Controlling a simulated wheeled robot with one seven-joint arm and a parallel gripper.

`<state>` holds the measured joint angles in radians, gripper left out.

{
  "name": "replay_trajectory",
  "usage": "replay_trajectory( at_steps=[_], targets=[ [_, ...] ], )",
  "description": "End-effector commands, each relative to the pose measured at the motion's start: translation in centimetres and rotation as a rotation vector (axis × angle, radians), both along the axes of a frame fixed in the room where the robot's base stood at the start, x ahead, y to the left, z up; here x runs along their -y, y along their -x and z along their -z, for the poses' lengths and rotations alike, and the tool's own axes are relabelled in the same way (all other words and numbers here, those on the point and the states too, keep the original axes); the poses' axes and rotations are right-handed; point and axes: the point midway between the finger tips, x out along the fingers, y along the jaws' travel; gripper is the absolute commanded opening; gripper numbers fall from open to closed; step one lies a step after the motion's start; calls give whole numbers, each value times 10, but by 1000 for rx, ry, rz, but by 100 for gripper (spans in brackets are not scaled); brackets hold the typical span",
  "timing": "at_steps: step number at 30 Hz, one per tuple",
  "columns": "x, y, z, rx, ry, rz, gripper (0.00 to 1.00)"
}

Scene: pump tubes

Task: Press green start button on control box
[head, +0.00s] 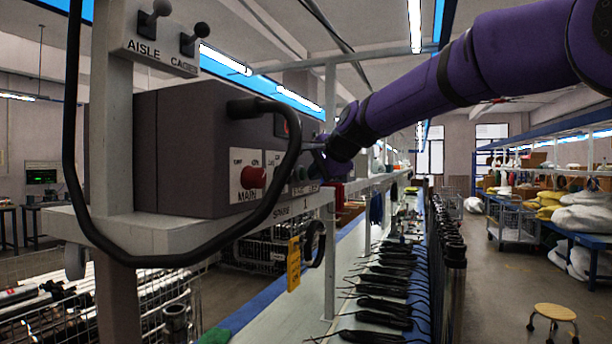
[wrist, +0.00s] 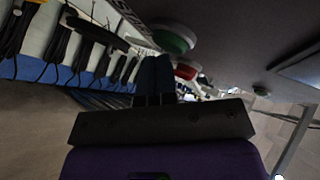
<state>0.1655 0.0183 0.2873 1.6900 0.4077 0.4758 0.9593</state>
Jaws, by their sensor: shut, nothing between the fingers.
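The grey control box (head: 185,150) stands on a white shelf at the left in the head view. My gripper (head: 312,150) is at the right part of its front panel, reached from the right by my purple arm. In the wrist view a green button (wrist: 172,40) with a pale rim sits on the panel, just above and right of my gripper's fingertips (wrist: 154,60). A red button (wrist: 186,71) is close behind it. The fingers are shut together and empty. I cannot tell whether they touch the green button.
A red main knob (head: 254,177) and a thick black handle or hose (head: 265,210) stand in front of the box. A sign with two levers (head: 160,45) is at upper left. Black tubes (head: 385,290) lie in a row on the bench below. A stool (head: 555,313) is at lower right.

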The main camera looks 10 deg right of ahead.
Motion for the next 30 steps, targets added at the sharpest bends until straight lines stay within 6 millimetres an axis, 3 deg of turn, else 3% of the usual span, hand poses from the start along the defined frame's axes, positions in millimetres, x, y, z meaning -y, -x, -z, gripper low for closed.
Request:
replay_trajectory(
  at_steps=[20,30],
  targets=[
    [-4,-2,0,-1,-1,0,0],
    [5,5,0,0,0,-1,0]
  ],
)
